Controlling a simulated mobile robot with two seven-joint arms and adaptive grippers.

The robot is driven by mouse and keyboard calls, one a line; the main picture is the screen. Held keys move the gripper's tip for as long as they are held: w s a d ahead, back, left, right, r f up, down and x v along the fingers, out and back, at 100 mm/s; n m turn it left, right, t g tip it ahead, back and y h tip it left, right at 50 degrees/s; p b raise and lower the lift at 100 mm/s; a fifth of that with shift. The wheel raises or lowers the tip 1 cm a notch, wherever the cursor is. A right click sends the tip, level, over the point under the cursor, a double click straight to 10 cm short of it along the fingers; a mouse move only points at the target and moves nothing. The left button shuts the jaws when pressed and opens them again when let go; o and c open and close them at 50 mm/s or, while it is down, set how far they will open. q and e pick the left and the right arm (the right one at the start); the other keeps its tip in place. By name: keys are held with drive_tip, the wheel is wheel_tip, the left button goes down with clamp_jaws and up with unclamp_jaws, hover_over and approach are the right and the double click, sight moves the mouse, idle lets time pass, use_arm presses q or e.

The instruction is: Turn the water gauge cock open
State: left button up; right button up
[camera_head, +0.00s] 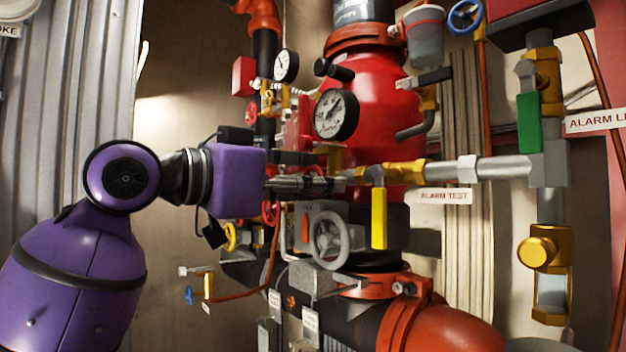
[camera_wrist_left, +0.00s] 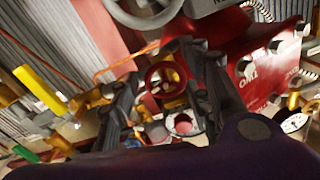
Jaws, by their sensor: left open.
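My left gripper (camera_head: 318,183) reaches in from the left, among the valves in front of the red riser body. In the left wrist view its two fingers (camera_wrist_left: 160,68) are apart, with a small red handwheel (camera_wrist_left: 164,82) showing between them. The wheel has brass parts behind it. I cannot tell how far the wheel is from the fingertips, and no grip on it shows. In the head view a red handwheel (camera_head: 270,212) shows just below the gripper, partly hidden. No label tells me which part is the water gauge cock. Dial gauges (camera_head: 337,113) and (camera_head: 286,65) stand above the gripper.
A grey handwheel (camera_head: 331,238) is below the gripper. A yellow lever (camera_head: 379,217) hangs to the right by the ALARM TEST sign (camera_head: 445,196). A green lever (camera_head: 527,120) is farther right. Pipes crowd the area; the wall at left is more open.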

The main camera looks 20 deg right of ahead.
use_arm(q)
drive_tip(key=c, duration=1.1)
drive_tip(key=shift+o, duration=0.2)
